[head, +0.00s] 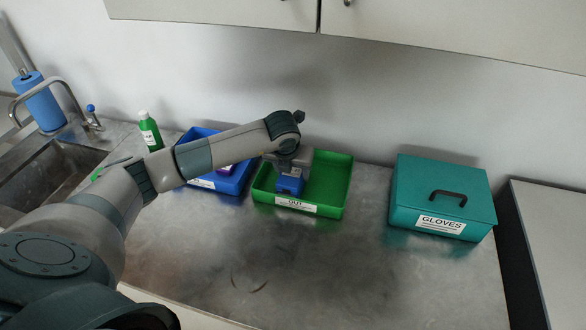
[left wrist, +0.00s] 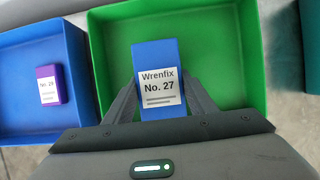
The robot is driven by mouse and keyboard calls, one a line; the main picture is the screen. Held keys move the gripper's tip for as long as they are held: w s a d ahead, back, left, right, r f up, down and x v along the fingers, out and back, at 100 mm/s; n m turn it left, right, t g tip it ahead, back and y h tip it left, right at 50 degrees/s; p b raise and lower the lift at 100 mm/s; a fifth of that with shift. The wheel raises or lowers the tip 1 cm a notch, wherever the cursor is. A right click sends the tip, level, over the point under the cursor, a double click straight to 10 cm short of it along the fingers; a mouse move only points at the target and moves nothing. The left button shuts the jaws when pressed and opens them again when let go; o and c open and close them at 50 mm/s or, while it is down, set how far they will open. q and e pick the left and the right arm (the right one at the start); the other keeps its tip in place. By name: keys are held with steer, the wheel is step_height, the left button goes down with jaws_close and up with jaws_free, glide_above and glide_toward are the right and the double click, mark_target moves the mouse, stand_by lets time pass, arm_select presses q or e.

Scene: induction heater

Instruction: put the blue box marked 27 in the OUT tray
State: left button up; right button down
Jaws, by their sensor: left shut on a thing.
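The blue box (left wrist: 159,84) shows a white label reading "Wrenfix No. 27" in the left wrist view. My left gripper (left wrist: 160,98) is shut on it, one finger at each side. In the head view the blue box (head: 289,184) is under my left gripper (head: 290,168), over the left part of the green OUT tray (head: 333,194). The tray (left wrist: 250,50) also lies beneath the box in the left wrist view. I cannot tell whether the box touches the tray floor. My right gripper is not in view.
A blue tray (head: 234,187) left of the OUT tray holds a purple box (left wrist: 48,84) marked 28. A teal GLOVES box (head: 420,190) stands to the right. A green bottle (head: 149,130) and a sink (head: 50,165) are at the left. The front counter is clear.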

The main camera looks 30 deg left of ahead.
arm_select(q)
steer(key=shift+f, duration=0.15)
steer(key=o, duration=1.4)
steer(key=shift+c, duration=0.2)
steer(key=shift+r, duration=0.2)
steer(key=shift+s+r+b, duration=0.2)
steer(key=shift+r+b, duration=0.25)
steer(key=shift+b, duration=0.05)
steer(key=b+v, duration=0.4)
steer(key=v, duration=0.5)
steer(key=shift+s+r, duration=0.1)
steer(key=shift+r, duration=0.05)
steer(key=shift+v, duration=0.8)
